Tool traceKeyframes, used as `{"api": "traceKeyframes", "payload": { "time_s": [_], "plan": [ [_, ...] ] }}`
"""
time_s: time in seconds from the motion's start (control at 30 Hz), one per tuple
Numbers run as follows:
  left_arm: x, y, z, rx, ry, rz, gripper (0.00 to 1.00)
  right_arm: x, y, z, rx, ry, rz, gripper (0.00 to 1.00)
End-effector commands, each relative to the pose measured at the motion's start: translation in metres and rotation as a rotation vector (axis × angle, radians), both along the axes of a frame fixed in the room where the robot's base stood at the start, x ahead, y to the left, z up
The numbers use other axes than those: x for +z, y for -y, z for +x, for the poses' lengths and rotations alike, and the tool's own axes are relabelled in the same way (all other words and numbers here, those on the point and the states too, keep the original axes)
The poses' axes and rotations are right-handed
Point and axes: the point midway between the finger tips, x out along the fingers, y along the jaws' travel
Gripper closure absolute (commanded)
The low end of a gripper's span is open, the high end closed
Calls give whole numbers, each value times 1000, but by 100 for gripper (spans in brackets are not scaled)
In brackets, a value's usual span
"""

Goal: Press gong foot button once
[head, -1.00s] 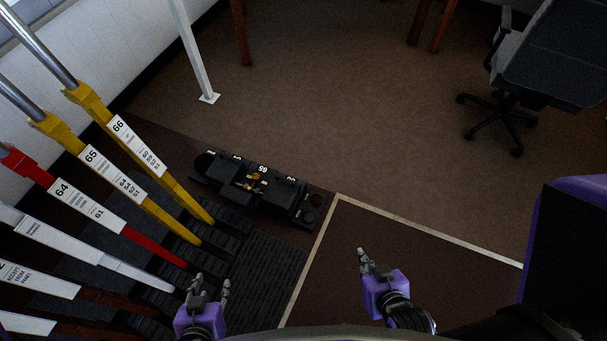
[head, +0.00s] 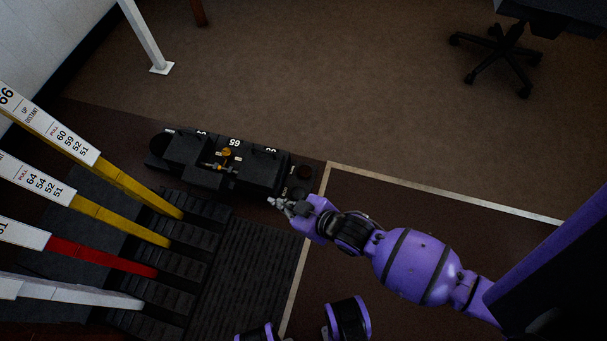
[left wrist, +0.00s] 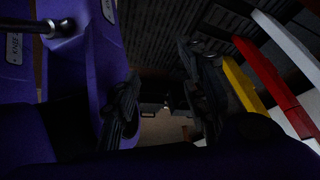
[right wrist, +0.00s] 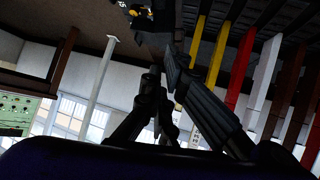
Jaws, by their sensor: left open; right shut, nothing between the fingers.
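The black floor unit (head: 262,174) lies ahead of the lever frame. Its right end carries two small round dark buttons, a far one (head: 305,172) and a nearer one (head: 299,191). I cannot read their labels, so I cannot tell which is the gong button. My right gripper (head: 273,202) is shut and empty, just in front of the unit's right end, close to the nearer button. Contact cannot be made out. The gripper's dark fingers also show in the right wrist view (right wrist: 163,78). My left gripper (left wrist: 165,88) is open and empty in the left wrist view; the head view does not show it.
Yellow (head: 130,190), red (head: 100,256) and white (head: 70,291) levers stand at the left over black ribbed treads (head: 185,235). A white post (head: 146,35) and an office chair (head: 505,55) stand farther back. The brown carpet (head: 350,90) beyond the unit is clear.

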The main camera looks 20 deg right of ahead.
Motion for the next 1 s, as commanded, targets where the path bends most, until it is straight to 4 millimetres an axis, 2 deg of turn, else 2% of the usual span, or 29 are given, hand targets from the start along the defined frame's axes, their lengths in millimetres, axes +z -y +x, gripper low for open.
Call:
{"api": "traceKeyframes", "payload": {
  "time_s": [0.03, 0.27, 0.47, 0.6, 0.8, 0.9, 1.0],
  "plan": [
    [-22, -1, -3, -3, -12, 1, 60, -24, -4, 13, 40, 14, -15, 100],
    [-78, -3, 0, -16, -34, 6, 60, -89, -13, 74, 198, 81, -93, 100],
    [-129, -4, 5, -27, -54, 10, 60, -150, 0, 134, 306, 134, -187, 100],
    [-164, -5, 11, -35, -64, 12, 60, -191, 24, 183, 363, 167, -272, 100],
    [-195, -7, 26, -46, -62, 16, 60, -228, 75, 245, 408, 205, -396, 100],
    [-198, -7, 33, -49, -55, 19, 60, -237, 102, 260, 416, 205, -443, 100],
    [-192, -8, 37, -51, -50, 20, 60, -247, 120, 255, 422, 187, -467, 100]
  ]
}}
